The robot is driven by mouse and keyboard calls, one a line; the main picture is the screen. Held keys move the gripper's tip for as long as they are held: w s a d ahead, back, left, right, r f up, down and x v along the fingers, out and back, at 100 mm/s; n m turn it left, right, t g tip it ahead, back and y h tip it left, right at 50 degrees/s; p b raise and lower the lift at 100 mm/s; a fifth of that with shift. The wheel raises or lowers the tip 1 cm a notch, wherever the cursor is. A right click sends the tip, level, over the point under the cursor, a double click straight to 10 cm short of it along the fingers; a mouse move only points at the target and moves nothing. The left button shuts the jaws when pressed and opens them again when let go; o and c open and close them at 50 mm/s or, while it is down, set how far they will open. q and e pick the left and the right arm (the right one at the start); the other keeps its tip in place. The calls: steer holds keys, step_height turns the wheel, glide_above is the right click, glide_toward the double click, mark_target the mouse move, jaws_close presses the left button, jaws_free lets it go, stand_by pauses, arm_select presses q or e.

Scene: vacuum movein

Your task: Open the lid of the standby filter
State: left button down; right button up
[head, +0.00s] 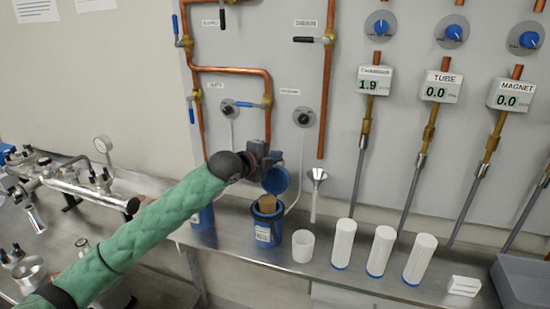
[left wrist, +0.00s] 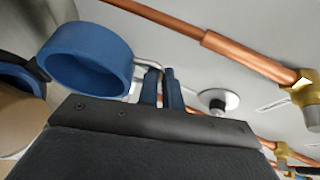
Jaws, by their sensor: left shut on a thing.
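The blue filter canister (head: 266,231) stands upright on the steel bench, with a white label on its front. A tan cartridge (head: 267,202) shows in its open top, and also at the left edge of the left wrist view (left wrist: 22,118). Its round blue lid (head: 276,181) is raised and tilted above the canister. The lid's hollow rim shows in the left wrist view (left wrist: 88,58). My left gripper (head: 266,158) is shut on the lid, at its upper side; the exact contact is partly hidden. My right gripper is not in view.
A second blue canister (head: 203,217) stands left, partly behind my arm. A white cup (head: 303,246), a funnel (head: 317,178) and white cylinders (head: 344,243) stand to the right. Copper pipes (head: 267,95) with valves run on the panel behind. A grey tray (head: 520,287) is far right.

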arm_select(q)
steer(key=shift+f, duration=0.1)
steer(key=shift+s+a+t+h+b, duration=0.25)
steer(key=shift+s+t+h+b, duration=0.3)
steer(key=shift+b, duration=0.55)
steer(key=shift+s+a+r+m+t+h+b, duration=0.15)
steer(key=shift+s+r+m+t+b, duration=0.1)
steer(key=shift+s+b, duration=0.15)
steer(key=shift+s+a+r+m+t+h+b, duration=0.1)
steer(key=shift+s+m+b, duration=0.15)
steer(key=shift+s, duration=0.15)
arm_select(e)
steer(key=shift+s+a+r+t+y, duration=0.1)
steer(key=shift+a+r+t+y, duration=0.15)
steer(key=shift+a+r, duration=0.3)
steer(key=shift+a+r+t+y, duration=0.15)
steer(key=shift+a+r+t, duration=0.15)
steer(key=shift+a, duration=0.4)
arm_select(q)
steer(key=c, duration=1.6)
jaws_free()
steer(key=shift+o, duration=0.2)
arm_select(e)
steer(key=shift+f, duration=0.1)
